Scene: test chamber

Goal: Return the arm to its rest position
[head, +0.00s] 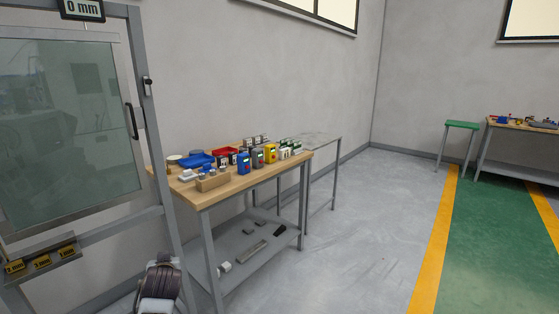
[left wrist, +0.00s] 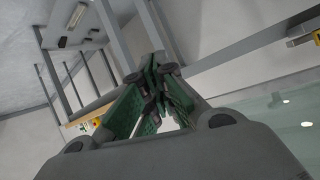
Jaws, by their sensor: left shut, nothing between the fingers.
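My left gripper (left wrist: 155,78) shows in the left wrist view. Its green-padded fingers are drawn together with nothing between them, and the fingertips point up in the picture. It touches no object that I can make out. In the head view a dark, rounded part of my own arm (head: 160,288) rises from the bottom edge, in front of the frame of the glass cabinet. The fingers cannot be made out there. My right gripper is in neither view.
The glass-doored cabinet (head: 75,125) stands close on the left. A wooden workbench (head: 215,194) carries meters, trays and small parts, with a grey lower shelf (head: 268,238). A green stool (head: 461,125) stands farther right. The grey floor (head: 365,235) right of the bench is clear.

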